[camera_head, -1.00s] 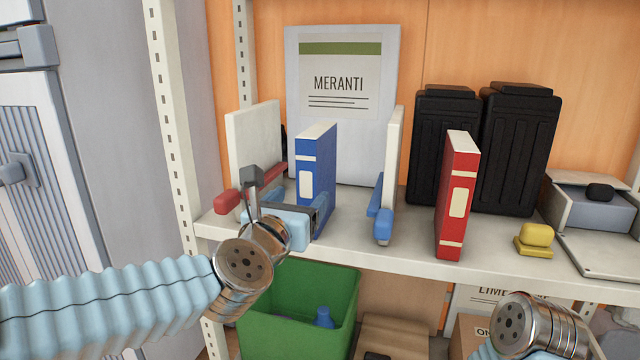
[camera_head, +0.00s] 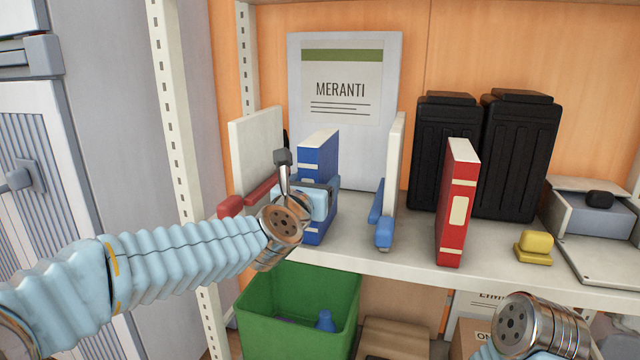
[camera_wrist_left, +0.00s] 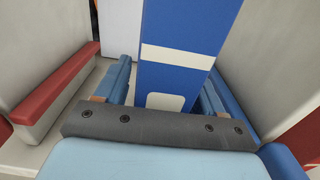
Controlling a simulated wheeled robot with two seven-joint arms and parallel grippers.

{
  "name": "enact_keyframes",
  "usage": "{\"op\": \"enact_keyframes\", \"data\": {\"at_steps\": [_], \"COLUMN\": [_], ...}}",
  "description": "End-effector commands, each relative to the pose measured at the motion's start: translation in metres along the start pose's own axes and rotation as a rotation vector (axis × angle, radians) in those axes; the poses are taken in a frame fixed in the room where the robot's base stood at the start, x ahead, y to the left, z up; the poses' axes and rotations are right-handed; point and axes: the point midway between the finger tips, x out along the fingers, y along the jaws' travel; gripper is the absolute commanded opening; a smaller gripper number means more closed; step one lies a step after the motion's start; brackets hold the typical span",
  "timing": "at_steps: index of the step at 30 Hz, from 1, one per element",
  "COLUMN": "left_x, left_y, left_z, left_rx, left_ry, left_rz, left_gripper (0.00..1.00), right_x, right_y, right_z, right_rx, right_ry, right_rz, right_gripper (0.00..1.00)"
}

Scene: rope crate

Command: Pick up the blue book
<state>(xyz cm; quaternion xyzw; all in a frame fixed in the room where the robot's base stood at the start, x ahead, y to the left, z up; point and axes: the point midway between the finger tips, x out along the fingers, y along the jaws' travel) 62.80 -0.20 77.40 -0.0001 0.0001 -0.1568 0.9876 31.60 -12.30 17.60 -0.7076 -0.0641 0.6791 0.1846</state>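The blue book (camera_head: 318,156) stands upright on the shelf, between a white bookend with a red foot (camera_head: 255,150) and another with a blue foot (camera_head: 391,165). My left gripper (camera_head: 322,200) is in front of its spine and hides the middle of it. In the left wrist view the book (camera_wrist_left: 180,45) stands between the two blue fingers of the gripper (camera_wrist_left: 167,88), with a gap visible beside the left finger. The gripper is open around the book. My right wrist shows at the bottom right, but its gripper is out of frame.
A red book (camera_head: 457,205) stands to the right. Two black containers (camera_head: 515,155) and a grey MERANTI board (camera_head: 345,110) are behind. A yellow object (camera_head: 534,245) sits near the shelf edge. A green bin (camera_head: 298,310) is below. A white shelf post (camera_head: 176,130) rises at left.

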Motion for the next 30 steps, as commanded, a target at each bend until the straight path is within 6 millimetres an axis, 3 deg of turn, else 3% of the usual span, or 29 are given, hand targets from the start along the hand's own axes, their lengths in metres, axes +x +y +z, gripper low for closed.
{"op": "enact_keyframes", "data": {"at_steps": [2, 12, 23, 30], "left_x": [0.000, 0.000, 0.000, -0.009], "left_y": [0.000, 0.000, 0.000, -0.006], "left_z": [0.000, 0.000, 0.010, 0.050], "left_rx": [0.000, 0.000, 0.000, -0.001], "left_ry": [0.000, 0.000, -0.004, -0.006], "left_rz": [0.000, 0.000, 0.001, -0.002], "left_gripper": [0.56, 0.05, 0.04, 0.04], "right_x": [0.000, 0.000, -0.004, -0.022], "right_y": [0.000, 0.000, -0.001, -0.006], "right_z": [0.000, 0.000, 0.000, -0.001], "right_rx": [0.000, 0.000, 0.000, 0.001], "right_ry": [0.000, 0.000, 0.001, 0.005], "right_rz": [0.000, 0.000, 0.000, 0.004], "right_gripper": [0.43, 0.43, 0.43, 0.43]}}
